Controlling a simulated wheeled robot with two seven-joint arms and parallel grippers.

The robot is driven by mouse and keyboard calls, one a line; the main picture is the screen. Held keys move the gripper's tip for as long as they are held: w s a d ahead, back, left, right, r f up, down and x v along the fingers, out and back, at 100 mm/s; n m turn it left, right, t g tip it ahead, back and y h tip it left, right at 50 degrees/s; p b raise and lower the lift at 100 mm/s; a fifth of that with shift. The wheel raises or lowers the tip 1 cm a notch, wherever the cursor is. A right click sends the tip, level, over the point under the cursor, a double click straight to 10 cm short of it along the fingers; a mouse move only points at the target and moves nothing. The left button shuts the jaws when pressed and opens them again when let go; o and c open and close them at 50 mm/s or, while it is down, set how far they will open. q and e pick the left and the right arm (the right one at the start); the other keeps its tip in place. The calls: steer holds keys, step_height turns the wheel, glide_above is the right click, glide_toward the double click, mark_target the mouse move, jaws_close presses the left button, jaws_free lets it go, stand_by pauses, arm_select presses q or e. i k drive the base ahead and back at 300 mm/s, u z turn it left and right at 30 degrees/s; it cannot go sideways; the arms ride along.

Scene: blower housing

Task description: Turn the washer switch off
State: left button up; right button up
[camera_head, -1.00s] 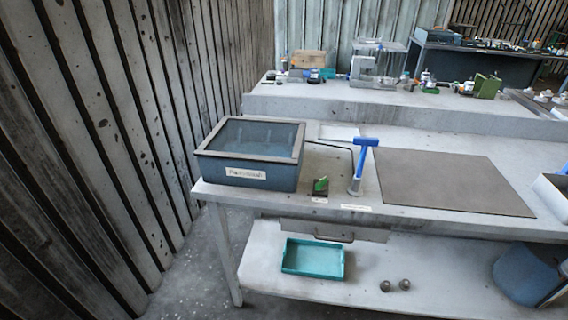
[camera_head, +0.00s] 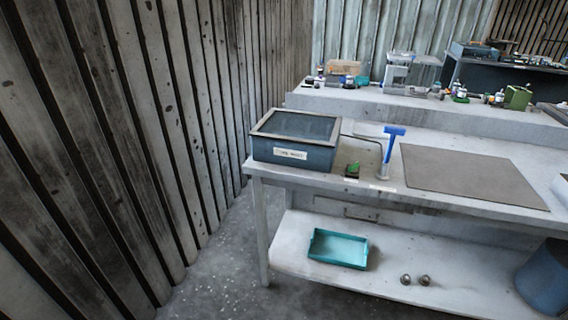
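A blue-grey box with a dark glassy lid and a label on its front, which looks like the washer (camera_head: 292,154), stands at the left end of the workbench. Just right of it a small switch with a green lever (camera_head: 352,170) sits near the bench's front edge. The lever is tilted, but it is too small to tell its exact setting. A label lies in front of it. Neither of my grippers is in view.
The workbench (camera_head: 470,205) has a flat grey mat (camera_head: 465,175) and a blue-topped tap-like post (camera_head: 390,143). A teal tray (camera_head: 338,249) and two round knobs (camera_head: 415,280) lie on the lower shelf. A blue bin (camera_head: 545,278) stands at right. A slatted wall (camera_head: 120,150) closes the left; floor shows before it.

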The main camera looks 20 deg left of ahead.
mark_target(353, 169)
steer(key=u, duration=0.95)
steer(key=i, duration=1.55)
steer(key=z, duration=0.95)
